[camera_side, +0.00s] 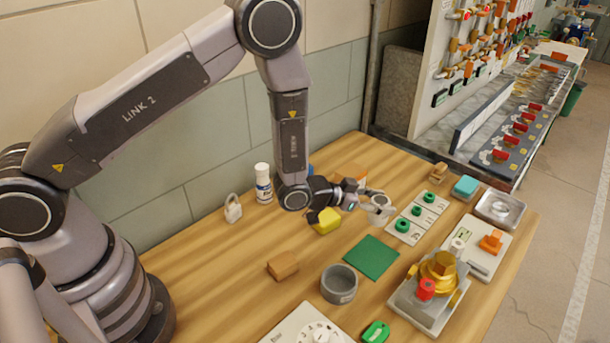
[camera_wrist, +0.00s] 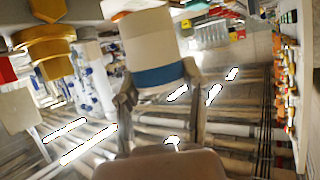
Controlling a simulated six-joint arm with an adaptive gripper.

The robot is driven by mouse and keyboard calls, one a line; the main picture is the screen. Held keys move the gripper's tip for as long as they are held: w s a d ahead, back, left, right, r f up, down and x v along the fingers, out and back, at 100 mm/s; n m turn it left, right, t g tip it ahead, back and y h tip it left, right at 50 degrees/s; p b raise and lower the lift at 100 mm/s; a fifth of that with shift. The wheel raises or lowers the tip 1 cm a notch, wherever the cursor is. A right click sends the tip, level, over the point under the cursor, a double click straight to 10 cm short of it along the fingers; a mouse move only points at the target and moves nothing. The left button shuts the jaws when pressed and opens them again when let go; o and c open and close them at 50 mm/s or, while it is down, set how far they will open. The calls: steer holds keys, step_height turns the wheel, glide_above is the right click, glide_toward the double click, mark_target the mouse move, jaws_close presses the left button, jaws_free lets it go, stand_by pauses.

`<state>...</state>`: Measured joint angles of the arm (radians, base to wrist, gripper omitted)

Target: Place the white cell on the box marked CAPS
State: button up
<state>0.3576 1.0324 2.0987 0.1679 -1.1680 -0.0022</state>
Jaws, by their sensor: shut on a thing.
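My gripper (camera_side: 378,204) is held above the right middle of the wooden table in the side view. In the wrist view my gripper (camera_wrist: 160,92) has one finger on each side of a white cylinder with a blue band, which I take as the white cell (camera_wrist: 152,45). It is shut on it. In the side view the cell is small and hard to make out between the fingers. I cannot read the word CAPS anywhere. An orange-brown box-like thing (camera_side: 350,174) stands behind my gripper, partly hidden, and I cannot tell whether it is the marked box.
A green mat (camera_side: 370,257) and a grey round pot (camera_side: 339,284) lie in front. A brass valve (camera_side: 438,273) with a red part stands at the right. A plate with green rings (camera_side: 416,218), a metal tray (camera_side: 498,208), a yellow block (camera_side: 327,221) and a white bottle (camera_side: 263,186) are nearby.

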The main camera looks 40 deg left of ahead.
steer(key=s+a+r+n+t+y, duration=0.1)
steer(key=a+r+n+y, duration=0.1)
steer(key=a+r, duration=0.5)
steer(key=s+a+r+n+t+y, duration=0.15)
steer(key=a+r, duration=0.35)
steer(key=a, duration=0.5)
glide_above(351, 170)
steer(key=shift+g+y, duration=0.35)
steer(key=shift+g, duration=0.1)
steer(key=f, duration=1)
steer(key=shift+s, duration=0.2)
steer(key=shift+w+f, duration=0.15)
steer(key=shift+f, duration=1.45)
steer(key=o, duration=1.1)
steer(key=shift+f, duration=0.15)
steer(key=shift+o, duration=0.2)
